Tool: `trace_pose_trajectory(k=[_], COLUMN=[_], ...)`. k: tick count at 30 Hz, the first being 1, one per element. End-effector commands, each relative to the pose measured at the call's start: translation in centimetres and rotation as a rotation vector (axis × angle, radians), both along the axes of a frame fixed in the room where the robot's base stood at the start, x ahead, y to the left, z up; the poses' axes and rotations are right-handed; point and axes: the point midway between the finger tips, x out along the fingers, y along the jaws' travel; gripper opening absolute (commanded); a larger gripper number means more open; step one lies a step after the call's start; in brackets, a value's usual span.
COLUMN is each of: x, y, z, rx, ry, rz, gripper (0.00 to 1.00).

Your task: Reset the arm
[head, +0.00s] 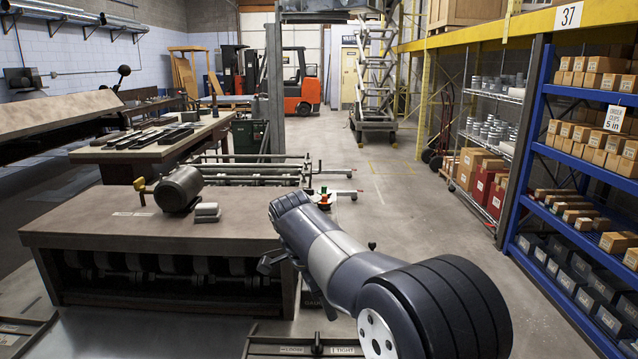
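My arm reaches from the lower right of the head view toward the middle, bent at a large dark joint, with a pale grey link between dark sections. A small dark part that looks like my gripper (272,262) shows at the left of the arm, beside the right front edge of the workbench (85,228). The arm hides most of it, so its fingers cannot be made out. I see nothing held in it.
A motor-like cylinder (180,188) and small grey blocks (207,211) sit on the workbench. A blue shelf rack (526,150) with boxes stands at right. Behind are a roller machine (250,172) and an orange forklift (300,85). The aisle floor (395,205) is clear.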

Motion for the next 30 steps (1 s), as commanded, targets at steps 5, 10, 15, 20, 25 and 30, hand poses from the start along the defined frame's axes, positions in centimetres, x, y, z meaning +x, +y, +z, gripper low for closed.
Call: trace_pose_trajectory(k=[5,10,15,20,25,30], x=[0.6,0.9,1.1,1.1,1.1,1.1], y=[-0.9,-1.8,-2.4,-2.7,-2.7,-2.7], z=[0.0,-1.0,-2.8,-3.4,-3.5,-3.5], rx=[-0.025,-0.044,-0.042,-0.042,-0.041,-0.041], ry=[-0.044,-0.074,-0.074,-0.075,-0.076,-0.075], rz=[-0.146,-0.245,-0.243,-0.241,-0.24,-0.24], gripper=[0.32,0.32,0.32,0.32,0.32,0.32])
